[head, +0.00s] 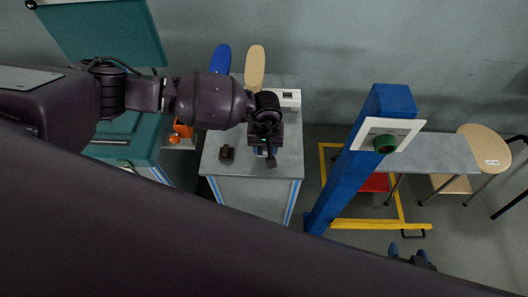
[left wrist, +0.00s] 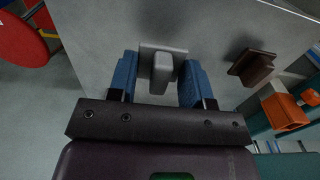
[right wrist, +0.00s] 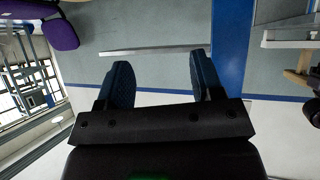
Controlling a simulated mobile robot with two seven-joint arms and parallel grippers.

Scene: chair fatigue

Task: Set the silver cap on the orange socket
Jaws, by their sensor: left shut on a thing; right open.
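The silver cap (left wrist: 162,70), a grey square plate with a knob, is at the fingers of my left gripper (left wrist: 158,82) in the left wrist view. The gripper is shut on its knob, over the grey table (head: 240,187). In the head view my left gripper (head: 265,148) largely hides the cap. The orange socket (left wrist: 284,108) is a box-like piece with an opening, at the right of the left wrist view. In the head view orange parts (head: 182,128) show left of the table, partly behind my arm. My right gripper (head: 409,256) is open and empty; its spread fingers also show in the right wrist view (right wrist: 152,82).
A dark brown block (head: 227,153) stands on the table left of my left gripper. A teal cabinet (head: 125,135) is at the left. A blue post (head: 350,170) with a white plate stands to the right. A blue and a beige paddle shape (head: 255,65) are behind the table.

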